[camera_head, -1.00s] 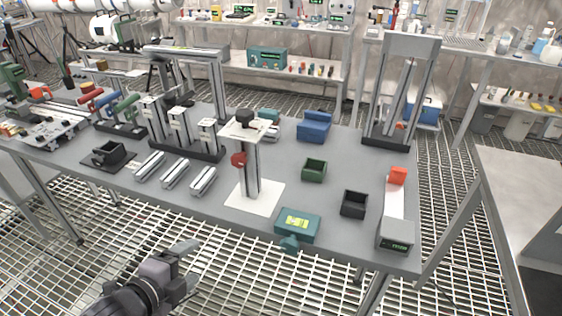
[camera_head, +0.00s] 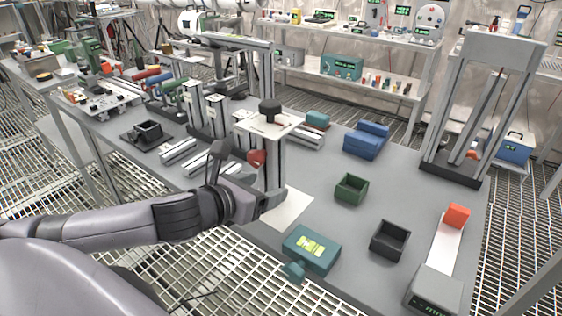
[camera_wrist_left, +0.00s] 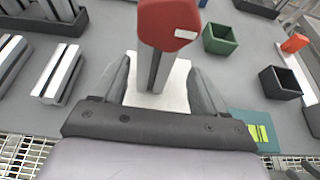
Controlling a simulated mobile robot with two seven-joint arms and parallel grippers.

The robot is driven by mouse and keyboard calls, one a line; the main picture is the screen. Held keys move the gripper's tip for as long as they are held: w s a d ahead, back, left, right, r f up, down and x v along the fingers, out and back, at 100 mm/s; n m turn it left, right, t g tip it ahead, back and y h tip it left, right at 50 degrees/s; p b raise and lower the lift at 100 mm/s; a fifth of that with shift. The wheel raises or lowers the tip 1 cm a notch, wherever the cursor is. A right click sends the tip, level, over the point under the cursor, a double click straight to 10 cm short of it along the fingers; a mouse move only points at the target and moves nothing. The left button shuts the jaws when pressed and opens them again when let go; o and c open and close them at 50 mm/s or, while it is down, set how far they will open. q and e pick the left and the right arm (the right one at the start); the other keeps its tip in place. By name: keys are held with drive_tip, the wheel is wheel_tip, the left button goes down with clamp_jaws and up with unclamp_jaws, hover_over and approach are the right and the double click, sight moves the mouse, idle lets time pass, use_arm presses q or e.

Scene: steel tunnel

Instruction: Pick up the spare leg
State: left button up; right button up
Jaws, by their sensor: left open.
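No label marks the spare leg. An upright metal post (camera_head: 272,172) with a red knob (camera_head: 256,158) and a light top plate (camera_head: 268,126) stands on a white sheet. Short silver profiles (camera_head: 178,151) lie on the table left of it; some show in the left wrist view (camera_wrist_left: 57,73), left of the gripper. My left gripper (camera_wrist_left: 160,88) is open and empty at the table's front edge. In the left wrist view its fingers stand apart with the post (camera_wrist_left: 154,70) between or just beyond them; contact cannot be told. My right gripper is out of view.
A teal box (camera_head: 312,249) sits at the front edge, right of the post. A green bin (camera_head: 350,190), a black bin (camera_head: 390,240) and a scale (camera_head: 434,290) lie further right. Dark-based uprights (camera_head: 216,115) stand behind the profiles. Bare table shows between the bins.

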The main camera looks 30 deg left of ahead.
sight(277, 177)
use_arm(q)
drive_tip(key=x, duration=0.5)
drive_tip(key=shift+w+a+r, duration=0.15)
drive_tip(key=shift+w+a, duration=0.1)
drive_tip(key=shift+a, duration=0.1)
drive_tip(key=shift+w+f, duration=0.2)
drive_tip(key=shift+w, duration=0.25)
drive_tip(key=shift+c, duration=0.3)
drive_tip(key=c, duration=1)
drive_tip(key=shift+r, duration=0.1)
clamp_jaws()
